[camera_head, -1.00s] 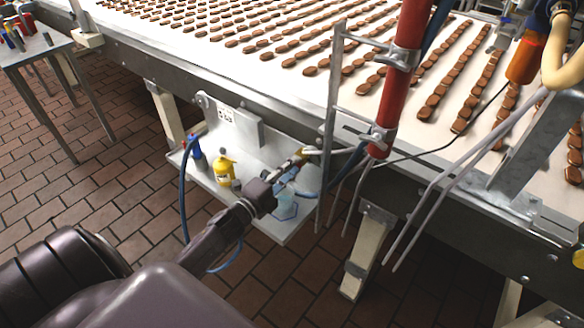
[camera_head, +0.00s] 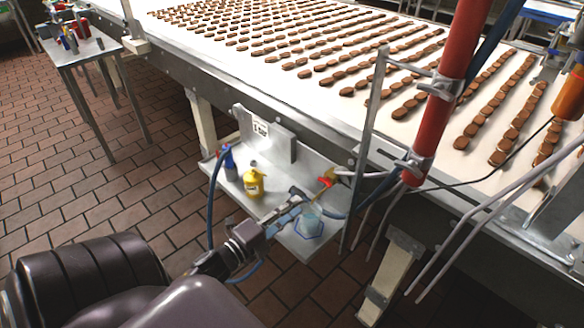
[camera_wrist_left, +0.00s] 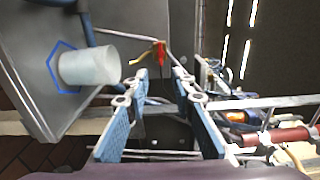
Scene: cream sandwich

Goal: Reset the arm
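My left gripper (camera_head: 294,204) is over the small metal shelf below the conveyor, at the end of my dark arm. In the left wrist view its two blue-padded fingers (camera_wrist_left: 161,78) stand apart with nothing between them. A red handle (camera_head: 327,182) on a pipe is a short way beyond the fingertips, not gripped; it also shows in the left wrist view (camera_wrist_left: 160,58). A translucent cup (camera_head: 311,214) stands within a blue hexagon outline on the shelf, close to the fingers; the wrist view shows it at left (camera_wrist_left: 88,67). My right gripper is not visible.
The shelf (camera_head: 268,208) also holds a yellow bottle (camera_head: 254,184) and a blue-topped bottle (camera_head: 230,166). The conveyor (camera_head: 330,100) with rows of brown biscuits, a red post (camera_head: 452,70) and thin metal rods border the space. A side table (camera_head: 85,52) stands far left; brick floor is clear between.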

